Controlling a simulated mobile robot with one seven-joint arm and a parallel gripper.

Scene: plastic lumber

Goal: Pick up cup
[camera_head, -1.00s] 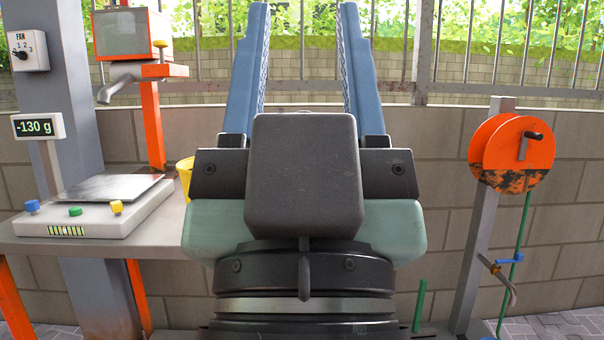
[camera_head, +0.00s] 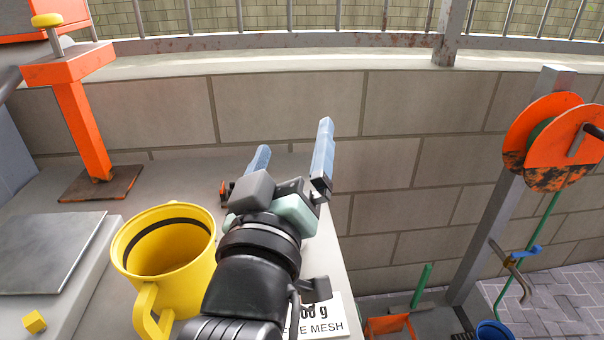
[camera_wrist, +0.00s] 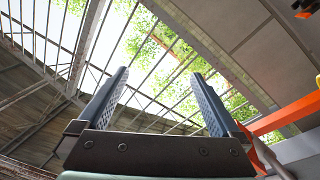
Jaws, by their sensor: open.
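The yellow cup (camera_head: 170,250) stands upright on the grey table in the head view, with a dark band inside its rim and its handle toward me. It looks empty as far as I can see inside. My gripper (camera_head: 293,155) is open and empty. It is to the right of the cup and farther back, over the right part of the table, with its fingers pointing away and up. My arm hides part of the cup's right side. In the wrist view the open fingers (camera_wrist: 163,88) frame only fence bars and leaves; the cup is not visible there.
A scale (camera_head: 45,250) stands left of the cup. An orange stand (camera_head: 80,115) is behind it. A white label (camera_head: 318,320) with partly hidden text lies near the table's right edge. An orange reel (camera_head: 545,140) on a post stands at the right. A block wall closes the back.

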